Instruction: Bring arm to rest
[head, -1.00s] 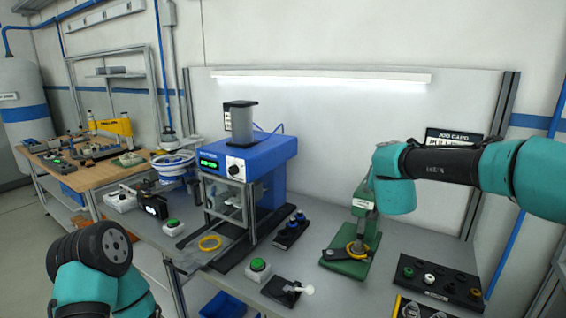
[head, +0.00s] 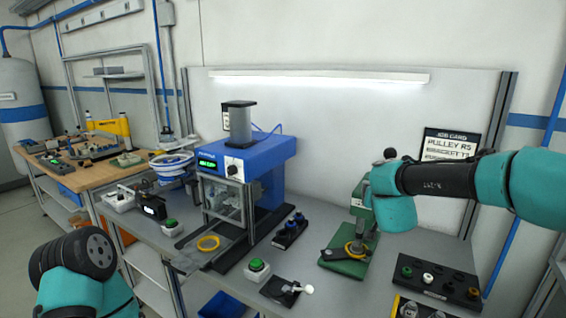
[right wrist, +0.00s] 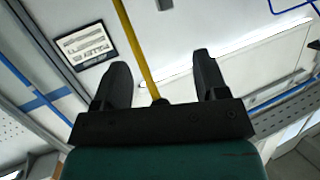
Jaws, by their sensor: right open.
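My right gripper (right wrist: 160,62) shows in the right wrist view with its two dark fingers apart. A thin yellow strip crosses the view between them; I cannot tell whether it is near or behind the fingers. In the head view my right arm comes in from the right, its near part beside the green hand press (head: 362,215); its fingers are hidden there. My left arm shows at the lower left of the head view, with its gripper outside the picture.
A blue machine (head: 248,160) stands mid-bench with a yellow ring (head: 208,243) at its front. A green button box (head: 257,270), a black parts tray (head: 436,280) and a job card (head: 450,144) are around it. A wooden-topped bench (head: 85,160) stands at the left.

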